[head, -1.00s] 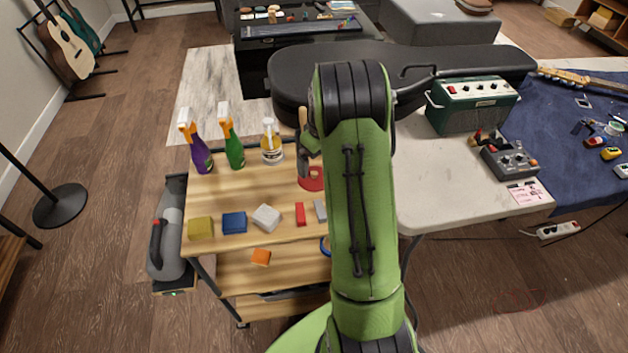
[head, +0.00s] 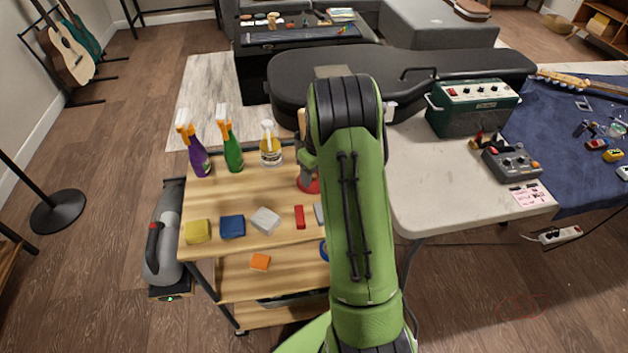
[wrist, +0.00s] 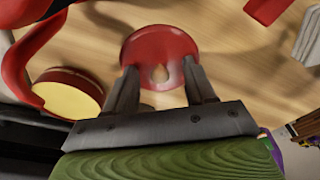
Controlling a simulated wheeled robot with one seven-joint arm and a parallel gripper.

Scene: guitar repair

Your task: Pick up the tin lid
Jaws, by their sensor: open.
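The tin lid (wrist: 160,52) is a red, shiny round disc on the wooden cart top, with a small tan spot near its middle. In the wrist view my gripper (wrist: 162,80) is open, its two grey fingers over the near part of the lid, one towards each side. I cannot tell whether they touch it. An open round tin (wrist: 68,92) with a red rim and pale yellow contents is left of the lid. In the head view a red patch (head: 308,185) shows beside my green arm, which hides most of that spot.
On the cart top (head: 215,257), spray bottles (head: 230,147) stand at the back and coloured blocks (head: 265,221) lie in front. A red curved object (wrist: 22,60) is close on the left in the wrist view. A white table (head: 440,205) adjoins on the right.

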